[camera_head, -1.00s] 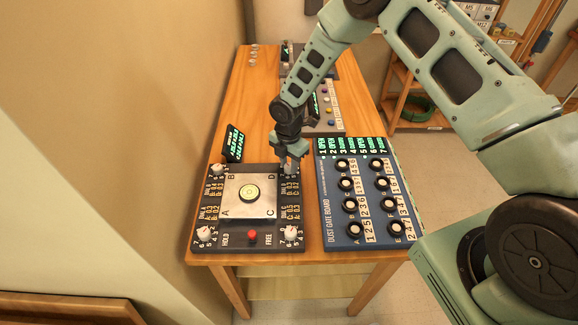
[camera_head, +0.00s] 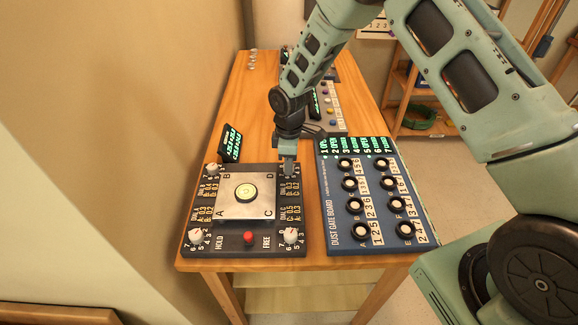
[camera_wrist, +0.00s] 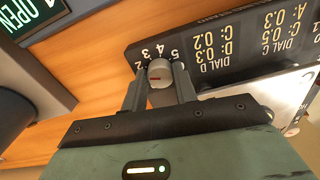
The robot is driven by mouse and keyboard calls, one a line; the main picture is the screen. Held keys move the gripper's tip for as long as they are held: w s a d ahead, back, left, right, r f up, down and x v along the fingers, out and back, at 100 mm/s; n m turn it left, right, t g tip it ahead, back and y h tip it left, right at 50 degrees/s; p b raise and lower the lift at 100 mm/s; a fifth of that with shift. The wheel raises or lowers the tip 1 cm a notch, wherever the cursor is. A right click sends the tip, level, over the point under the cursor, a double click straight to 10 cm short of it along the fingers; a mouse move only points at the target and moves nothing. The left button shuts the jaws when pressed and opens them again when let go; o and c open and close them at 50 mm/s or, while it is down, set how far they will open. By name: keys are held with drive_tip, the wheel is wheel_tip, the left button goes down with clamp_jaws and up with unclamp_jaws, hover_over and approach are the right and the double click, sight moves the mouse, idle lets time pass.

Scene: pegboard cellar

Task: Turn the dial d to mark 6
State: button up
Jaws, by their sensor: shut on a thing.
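Dial d is a pale round knob (camera_wrist: 160,72) at the corner of a black panel (camera_head: 221,241), by the plate corner marked D. In the wrist view it sits between the two fingers of my gripper (camera_wrist: 160,84), which is shut on it. A short red line shows on the knob. Printed marks 2, 3, 4 and 5 arc around its far side; the other marks are hidden or unclear. In the head view my gripper (camera_head: 288,168) points down at the panel's far right corner and hides most of the dial.
The panel's other white dials (camera_head: 291,235) stand at its remaining corners, around a metal plate (camera_head: 228,208) with a round level. A red button (camera_head: 249,238) is at the front. A blue dust gate board (camera_head: 341,235) stands close on the right. A green-lettered display (camera_head: 231,143) stands behind.

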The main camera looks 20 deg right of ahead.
drive_tip(key=m+b, duration=0.2)
drive_tip(key=m, duration=0.2)
drive_tip(key=shift+m, duration=0.3)
drive_tip(key=m+b, duration=0.1)
drive_tip(key=m, duration=0.3)
drive_tip(key=shift+m, duration=0.3)
drive_tip(key=m+b, duration=0.1)
drive_tip(key=m, duration=1)
drive_tip(key=shift+a+r+m, duration=0.1)
drive_tip(key=shift+m, duration=0.2)
drive_tip(key=m+p, duration=0.1)
drive_tip(key=m, duration=0.3)
drive_tip(key=shift+m+p, duration=0.3)
drive_tip(key=m+p, duration=0.1)
drive_tip(key=m, duration=0.3)
drive_tip(key=shift+m+p, duration=0.3)
drive_tip(key=shift+p, duration=0.05)
drive_tip(key=shift+m+p, duration=0.8)
drive_tip(key=shift+m, duration=1.2)
